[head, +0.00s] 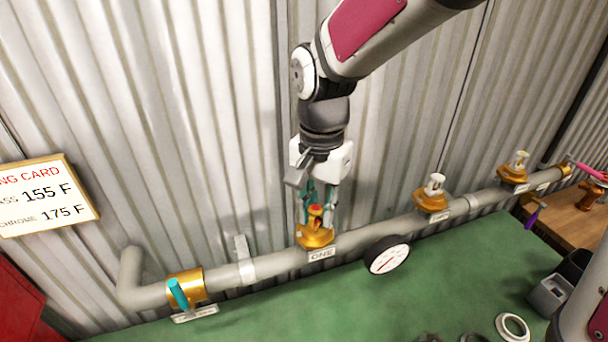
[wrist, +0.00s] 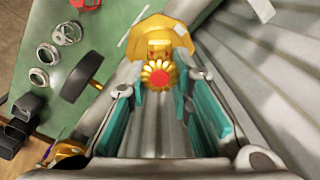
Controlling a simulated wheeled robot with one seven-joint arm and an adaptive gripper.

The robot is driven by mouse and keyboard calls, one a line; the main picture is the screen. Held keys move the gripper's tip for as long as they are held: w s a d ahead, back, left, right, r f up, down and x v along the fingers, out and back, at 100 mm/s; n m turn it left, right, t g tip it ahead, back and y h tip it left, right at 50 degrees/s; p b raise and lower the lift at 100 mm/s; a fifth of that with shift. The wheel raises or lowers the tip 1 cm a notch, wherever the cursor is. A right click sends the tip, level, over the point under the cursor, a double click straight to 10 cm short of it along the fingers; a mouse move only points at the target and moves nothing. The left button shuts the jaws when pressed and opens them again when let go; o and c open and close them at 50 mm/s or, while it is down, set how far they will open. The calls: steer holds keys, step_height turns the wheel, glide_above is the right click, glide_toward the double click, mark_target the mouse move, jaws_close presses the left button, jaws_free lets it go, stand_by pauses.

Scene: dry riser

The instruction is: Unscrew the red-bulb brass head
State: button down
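The red-bulb brass head (head: 316,212) sits on its brass fitting (head: 314,236) on the grey pipe, above the label ONE. In the wrist view the head (wrist: 159,74) shows as a scalloped gold disc with a red centre. My gripper (head: 318,198) points down over this head from above. In the wrist view my gripper (wrist: 160,86) has its teal-padded fingers spread on both sides, with the head between or just beyond the tips. A gap shows beside the head; I cannot tell the exact depth.
The pipe (head: 365,235) runs along the corrugated wall. Two other heads with pale tops (head: 433,184) (head: 517,160) stand farther right. A round gauge (head: 387,255) hangs in front of the pipe. A teal-handled valve (head: 178,293) is at left. The green bench (head: 450,270) has clear room.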

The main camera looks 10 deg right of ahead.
steer(key=n+p, duration=0.1)
steer(key=n, duration=0.2)
steer(key=shift+a, duration=0.1)
steer(key=shift+w+a+n+p, duration=0.15)
steer(key=shift+n+p, duration=0.15)
steer(key=shift+n, duration=1)
steer(key=shift+s+a+r+n+p, duration=0.1)
steer(key=shift+n+p, duration=0.15)
steer(key=shift+n, duration=0.35)
steer(key=shift+s+n+p, duration=0.1)
steer(key=shift+n+p, duration=0.1)
steer(key=shift+n, duration=0.4)
steer(key=n, duration=0.3)
steer(key=shift+w+a+p, duration=0.1)
steer(key=shift+a+p, duration=0.05)
steer(key=shift+p, duration=0.25)
